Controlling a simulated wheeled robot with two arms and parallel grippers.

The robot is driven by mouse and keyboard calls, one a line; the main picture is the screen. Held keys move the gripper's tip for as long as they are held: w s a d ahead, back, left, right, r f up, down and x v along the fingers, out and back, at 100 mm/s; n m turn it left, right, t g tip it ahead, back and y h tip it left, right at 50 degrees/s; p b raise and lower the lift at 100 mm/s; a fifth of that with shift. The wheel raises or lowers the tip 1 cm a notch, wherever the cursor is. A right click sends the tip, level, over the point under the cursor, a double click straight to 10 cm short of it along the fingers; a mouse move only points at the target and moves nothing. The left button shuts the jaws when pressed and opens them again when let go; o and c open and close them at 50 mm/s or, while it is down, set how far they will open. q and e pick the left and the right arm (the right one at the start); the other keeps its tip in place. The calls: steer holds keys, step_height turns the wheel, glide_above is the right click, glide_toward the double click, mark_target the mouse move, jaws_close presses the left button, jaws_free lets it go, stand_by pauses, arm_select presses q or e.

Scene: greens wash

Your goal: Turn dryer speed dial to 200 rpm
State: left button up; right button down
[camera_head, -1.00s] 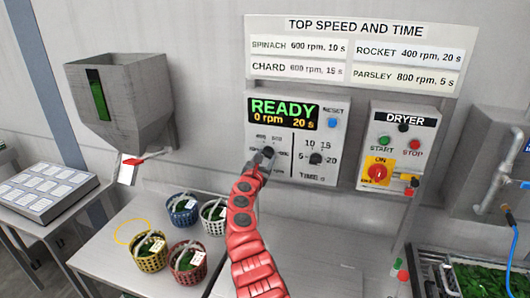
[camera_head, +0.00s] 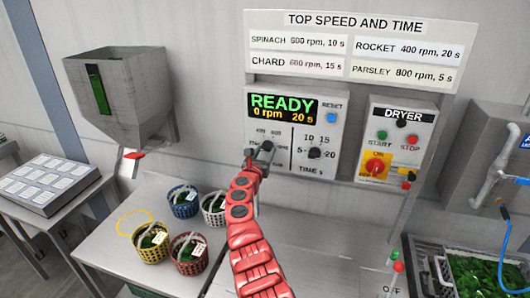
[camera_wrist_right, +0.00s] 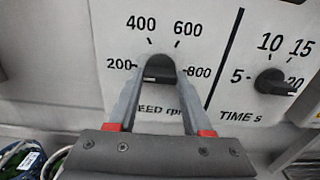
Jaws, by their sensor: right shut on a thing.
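The speed dial (camera_wrist_right: 157,66) is a dark round knob on the grey control panel (camera_head: 335,108), with 200, 400, 600 and 800 printed around it in the right wrist view. My right gripper (camera_wrist_right: 159,74) is shut on the dial, one finger on each side. In the head view my right gripper (camera_head: 261,152) covers most of the dial. Which number its pointer faces is hard to tell. The display (camera_head: 282,107) reads READY, 0 rpm, 20 s. My left gripper is not in view.
The time dial (camera_wrist_right: 274,82) is close to the right of the gripper, turned toward 20. A blue reset button (camera_head: 331,118) is above right. The dryer panel (camera_head: 402,140) is further right. Several baskets stand on the table (camera_head: 120,225) below left.

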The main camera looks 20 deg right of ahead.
steer(key=shift+f, duration=0.15)
steer(key=shift+c, duration=1.6)
jaws_free()
steer(key=p+v, duration=0.1)
steer(key=v, duration=1.6)
steer(key=shift+p, duration=0.35)
steer(key=shift+s+a, duration=0.15)
